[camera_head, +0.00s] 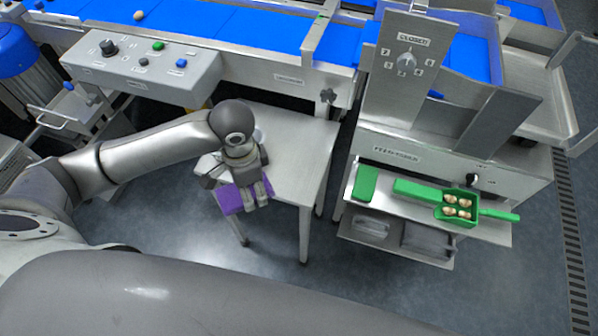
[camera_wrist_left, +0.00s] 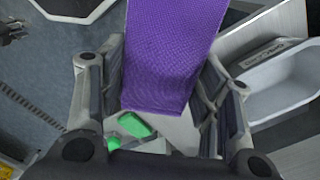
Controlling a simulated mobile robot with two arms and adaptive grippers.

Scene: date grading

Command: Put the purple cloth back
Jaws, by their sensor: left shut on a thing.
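The purple cloth (camera_head: 229,200) hangs at my left gripper (camera_head: 256,193) in the head view, near the front left corner of the small steel table. In the left wrist view the purple cloth (camera_wrist_left: 172,60) runs up between the two fingers of my left gripper (camera_wrist_left: 160,95). The gripper is shut on the cloth. Part of the cloth is hidden behind the fingers in the head view. I cannot tell whether the cloth touches the table edge. My right gripper does not show.
The small steel table (camera_head: 300,150) is bare on its right side. To its right, a shelf (camera_head: 490,232) holds a green block (camera_head: 365,184) and a green scoop (camera_head: 459,222) with several dates. A control box (camera_head: 140,72) and blue conveyor (camera_head: 240,28) stand behind.

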